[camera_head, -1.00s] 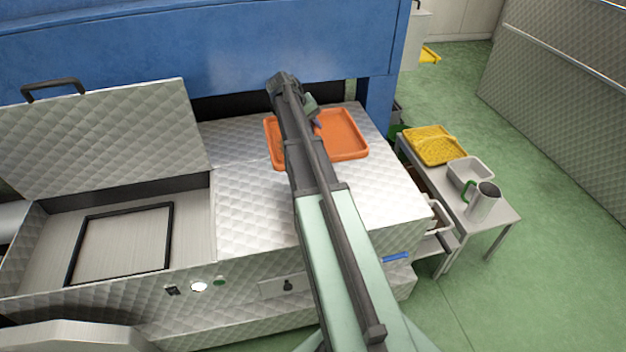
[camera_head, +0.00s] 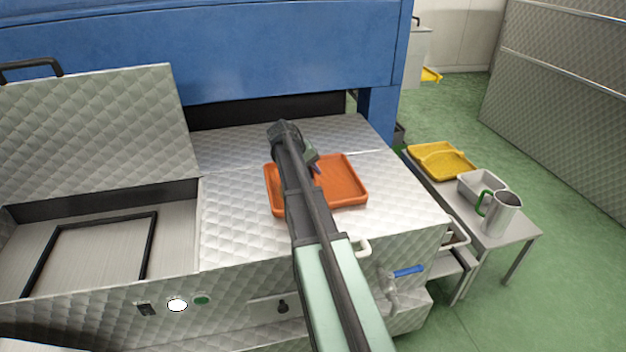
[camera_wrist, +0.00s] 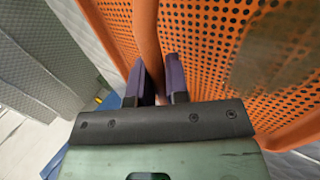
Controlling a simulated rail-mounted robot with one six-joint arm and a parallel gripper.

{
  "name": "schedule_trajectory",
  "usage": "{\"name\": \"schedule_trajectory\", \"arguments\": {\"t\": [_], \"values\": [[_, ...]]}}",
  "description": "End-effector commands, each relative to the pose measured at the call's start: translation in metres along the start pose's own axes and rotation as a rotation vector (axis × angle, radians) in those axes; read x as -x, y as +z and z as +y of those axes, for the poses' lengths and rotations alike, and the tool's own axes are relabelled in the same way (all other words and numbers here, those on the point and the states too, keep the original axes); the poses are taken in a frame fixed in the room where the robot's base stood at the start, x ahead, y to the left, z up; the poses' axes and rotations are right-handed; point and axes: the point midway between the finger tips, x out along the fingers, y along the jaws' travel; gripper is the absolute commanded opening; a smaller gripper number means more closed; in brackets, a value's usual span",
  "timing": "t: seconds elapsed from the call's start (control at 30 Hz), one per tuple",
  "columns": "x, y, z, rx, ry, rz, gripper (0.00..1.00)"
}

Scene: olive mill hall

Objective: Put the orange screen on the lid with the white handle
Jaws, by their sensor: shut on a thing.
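The orange screen (camera_head: 345,188) is a shallow perforated tray with a raised rim, over the quilted metal lid (camera_head: 410,205). A white handle (camera_head: 363,247) shows at the lid's front edge, partly behind my arm. My gripper (camera_head: 315,167) is at the screen's middle. In the wrist view, the purple fingers of my gripper (camera_wrist: 160,82) are shut on the bar across the orange screen (camera_wrist: 205,35). My arm hides part of the screen and lid. I cannot tell whether the screen touches the lid or hangs just above it.
At left, a raised lid with a black handle (camera_head: 30,68) stands over an open bay with a black frame (camera_head: 150,245). A blue housing (camera_head: 200,45) rises behind. At right, a side table holds a yellow tray (camera_head: 442,160), a metal bin (camera_head: 482,188) and a jug (camera_head: 503,212).

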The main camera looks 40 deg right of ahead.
Motion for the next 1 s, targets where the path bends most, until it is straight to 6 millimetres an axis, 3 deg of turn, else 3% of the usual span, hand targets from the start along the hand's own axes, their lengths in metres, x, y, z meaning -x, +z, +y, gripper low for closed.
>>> {"name": "schedule_trajectory", "arguments": {"t": [0.27, 0.3, 0.47, 0.8, 1.0], "values": [[-0.001, 0.000, -0.001, 0.000, 0.000, -0.001, 0.00], [-0.002, 0.000, -0.001, 0.000, 0.000, -0.001, 0.17], [-0.001, 0.000, 0.000, 0.000, 0.000, -0.001, 0.41], [0.005, 0.000, 0.003, 0.000, 0.000, -0.001, 0.41], [0.045, 0.000, 0.007, 0.002, 0.000, 0.000, 0.41]]}}
